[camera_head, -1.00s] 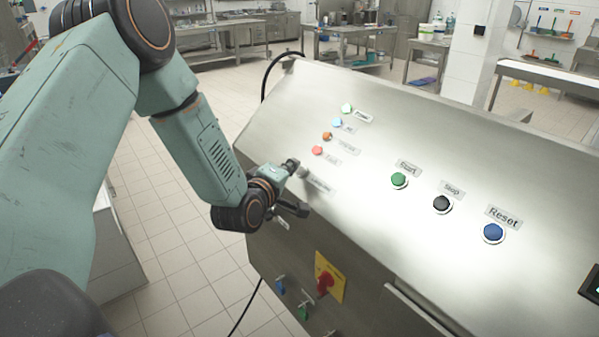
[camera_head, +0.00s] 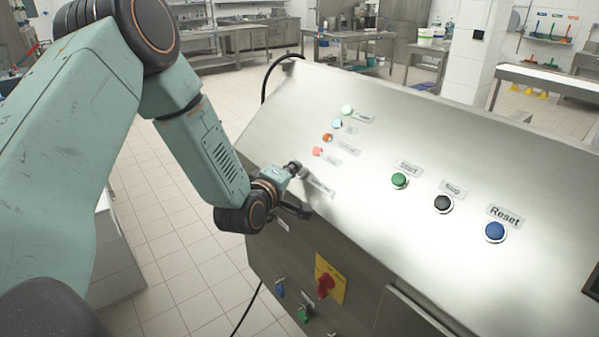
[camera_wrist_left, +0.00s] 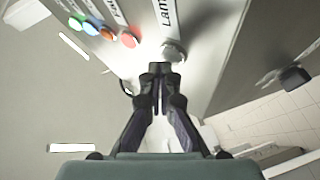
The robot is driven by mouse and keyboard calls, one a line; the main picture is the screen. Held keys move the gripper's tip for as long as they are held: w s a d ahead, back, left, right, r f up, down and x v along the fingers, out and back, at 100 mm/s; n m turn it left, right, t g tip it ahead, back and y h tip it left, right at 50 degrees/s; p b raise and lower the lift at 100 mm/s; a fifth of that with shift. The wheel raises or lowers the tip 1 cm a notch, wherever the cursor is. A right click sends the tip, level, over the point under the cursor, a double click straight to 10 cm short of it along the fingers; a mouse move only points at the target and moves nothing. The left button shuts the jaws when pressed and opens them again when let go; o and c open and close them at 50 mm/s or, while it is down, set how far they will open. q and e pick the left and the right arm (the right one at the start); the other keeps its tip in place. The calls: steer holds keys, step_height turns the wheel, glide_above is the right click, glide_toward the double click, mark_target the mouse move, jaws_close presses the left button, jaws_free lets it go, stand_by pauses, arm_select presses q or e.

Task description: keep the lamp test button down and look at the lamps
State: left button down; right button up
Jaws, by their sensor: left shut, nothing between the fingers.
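My left gripper (camera_head: 294,167) is shut and empty at the left end of the sloped steel panel. Its fingertips are at the grey lamp test button (camera_head: 303,173), which also shows just beyond the closed tips (camera_wrist_left: 173,52) in the left wrist view. They look in contact or very nearly so; I cannot tell how far the button is pressed. Above it run the lamps: red (camera_head: 318,152), orange (camera_head: 327,138), blue (camera_head: 337,124) and pale green (camera_head: 347,110). I cannot tell surely which are lit. My right gripper is out of view.
Green start (camera_head: 399,180), black stop (camera_head: 442,203) and blue reset (camera_head: 494,231) buttons sit to the right on the panel. A red rotary switch (camera_head: 325,284) on a yellow plate is on the front face below. Tiled floor lies left of the machine.

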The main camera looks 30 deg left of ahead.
arm_select(q)
steer(key=shift+w+f, duration=0.1)
steer(key=shift+f, duration=0.05)
stand_by(0.3)
stand_by(0.4)
steer(key=shift+s+r+p, duration=0.4)
steer(key=shift+r+p, duration=0.1)
steer(key=shift+r, duration=0.05)
steer(key=shift+s+a+r, duration=0.1)
steer(key=shift+s, duration=0.1)
steer(key=shift+r, duration=0.1)
steer(key=s+r+p, duration=0.1)
steer(key=s+a+r+p, duration=0.1)
steer(key=p, duration=0.1)
steer(key=s+r+p, duration=0.1)
steer(key=p, duration=0.1)
steer(key=shift+a+r, duration=0.15)
steer(key=shift+r, duration=0.1)
